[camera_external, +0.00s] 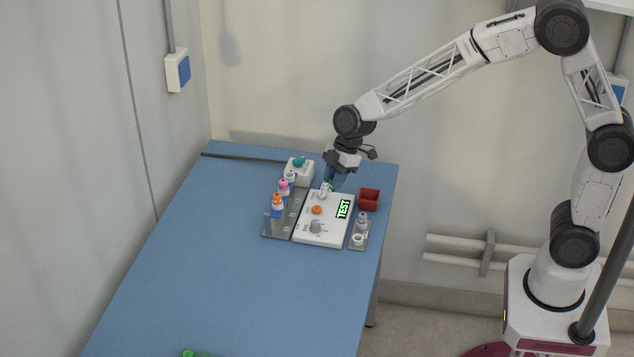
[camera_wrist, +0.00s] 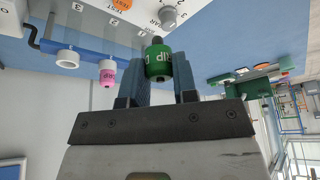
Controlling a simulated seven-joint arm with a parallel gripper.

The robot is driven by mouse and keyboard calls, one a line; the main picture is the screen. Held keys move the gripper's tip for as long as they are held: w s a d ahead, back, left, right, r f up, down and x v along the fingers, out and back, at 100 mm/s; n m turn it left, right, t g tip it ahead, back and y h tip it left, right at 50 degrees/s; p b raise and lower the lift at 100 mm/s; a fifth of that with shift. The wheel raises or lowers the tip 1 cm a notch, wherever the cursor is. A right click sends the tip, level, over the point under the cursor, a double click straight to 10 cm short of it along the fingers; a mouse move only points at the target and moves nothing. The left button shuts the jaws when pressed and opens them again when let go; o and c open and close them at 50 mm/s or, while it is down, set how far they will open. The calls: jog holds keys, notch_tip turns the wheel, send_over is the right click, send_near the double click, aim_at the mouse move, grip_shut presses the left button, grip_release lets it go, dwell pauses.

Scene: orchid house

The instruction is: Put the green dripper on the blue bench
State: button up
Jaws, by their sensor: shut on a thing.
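My gripper (camera_external: 329,181) is shut on the green dripper (camera_wrist: 158,64), which sits between the two blue fingers in the wrist view. In the external view only a small green part shows, beside a white fitting (camera_external: 322,193) at the far end of the white test panel (camera_external: 324,232). I cannot tell whether the dripper touches the panel.
Left of the panel, a grey rack (camera_external: 270,233) holds orange (camera_external: 277,199) and pink (camera_external: 284,184) drippers. A white box with a teal top (camera_external: 299,162) stands behind. A red bin (camera_external: 369,199) and a small grey tray (camera_external: 366,240) are right. A green object (camera_external: 188,353) shows at the bottom edge.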

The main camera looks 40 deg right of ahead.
jog(key=a+f+n, duration=0.1)
jog(key=a+f, duration=0.1)
jog(key=a, duration=0.4)
jog(key=a+f+n, duration=0.1)
jog(key=a+f, duration=0.1)
jog(key=a, duration=0.5)
jog(key=a+f+n+g, duration=0.1)
jog(key=a+f, duration=0.2)
jog(key=a, duration=0.4)
jog(key=shift+w+n+y, duration=0.3)
jog(key=shift+w, duration=0.1)
jog(key=shift+w+f, duration=0.1)
jog(key=w+a, duration=0.1)
jog(key=w, duration=0.4)
jog(key=w+a+f, duration=0.1)
jog(key=w, duration=0.4)
jog(key=w+a, duration=0.2)
jog(key=w, duration=0.3)
jog(key=shift+w+f, duration=0.15)
jog(key=shift+f, duration=0.05)
jog(key=shift+f, duration=1.75)
jog(key=shift+f, duration=0.2)
jog(key=o, duration=1)
jog(key=shift+c, duration=0.2)
